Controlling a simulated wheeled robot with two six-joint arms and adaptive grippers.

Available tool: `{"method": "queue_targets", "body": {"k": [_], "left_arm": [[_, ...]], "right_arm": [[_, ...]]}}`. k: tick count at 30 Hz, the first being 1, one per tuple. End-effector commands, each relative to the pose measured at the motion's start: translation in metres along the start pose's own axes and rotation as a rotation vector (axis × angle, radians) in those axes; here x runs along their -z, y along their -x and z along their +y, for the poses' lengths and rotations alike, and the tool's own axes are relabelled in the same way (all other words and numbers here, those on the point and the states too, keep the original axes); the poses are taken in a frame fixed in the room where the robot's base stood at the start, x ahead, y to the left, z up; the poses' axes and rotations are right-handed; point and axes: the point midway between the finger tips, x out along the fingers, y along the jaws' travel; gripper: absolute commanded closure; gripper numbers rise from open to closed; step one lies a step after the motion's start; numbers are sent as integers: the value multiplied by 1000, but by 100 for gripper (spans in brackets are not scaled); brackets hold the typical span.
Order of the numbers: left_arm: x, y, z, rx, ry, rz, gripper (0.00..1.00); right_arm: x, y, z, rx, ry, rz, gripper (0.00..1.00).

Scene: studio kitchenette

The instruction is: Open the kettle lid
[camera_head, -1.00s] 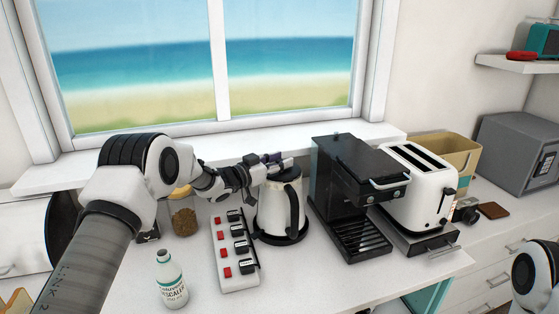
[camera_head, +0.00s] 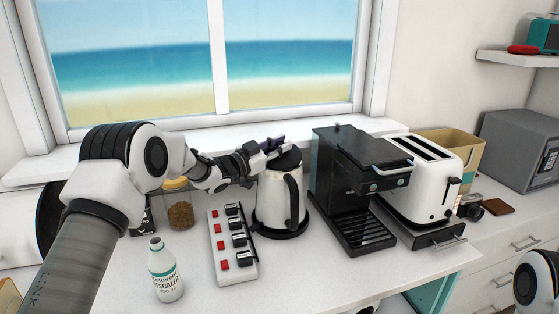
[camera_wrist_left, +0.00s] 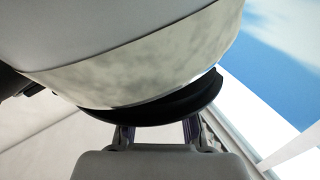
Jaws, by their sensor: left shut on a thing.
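The kettle (camera_head: 273,205) is pale with a black handle (camera_head: 293,200) facing me, upright on its dark base. Its dark lid (camera_head: 288,160) shows at the top and looks raised or tilted; the exact angle is hard to tell. My left gripper (camera_head: 272,147) is at the lid from the left, shut on it; the contact is partly hidden. In the left wrist view, the pale kettle body (camera_wrist_left: 150,75) fills the top and a black rim (camera_wrist_left: 165,108) lies between the finger parts. My right gripper is out of view.
A power strip with red switches (camera_head: 222,240) and a descaler bottle (camera_head: 165,270) stand left of the kettle. A jar (camera_head: 180,210) is behind them. The black coffee machine (camera_head: 350,190) stands close on the right, with a white toaster (camera_head: 425,175) beyond. The window is behind.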

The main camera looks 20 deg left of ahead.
Motion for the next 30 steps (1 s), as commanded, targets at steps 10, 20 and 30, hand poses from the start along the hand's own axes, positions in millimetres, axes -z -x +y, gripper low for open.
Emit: {"method": "queue_targets", "body": {"k": [10, 20, 30], "left_arm": [[13, 6, 15, -1, -305, 127, 100], [31, 12, 30, -1, -587, 244, 100], [43, 17, 43, -2, -788, 326, 100]], "right_arm": [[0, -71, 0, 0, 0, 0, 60], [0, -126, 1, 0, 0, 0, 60], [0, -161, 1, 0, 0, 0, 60]]}}
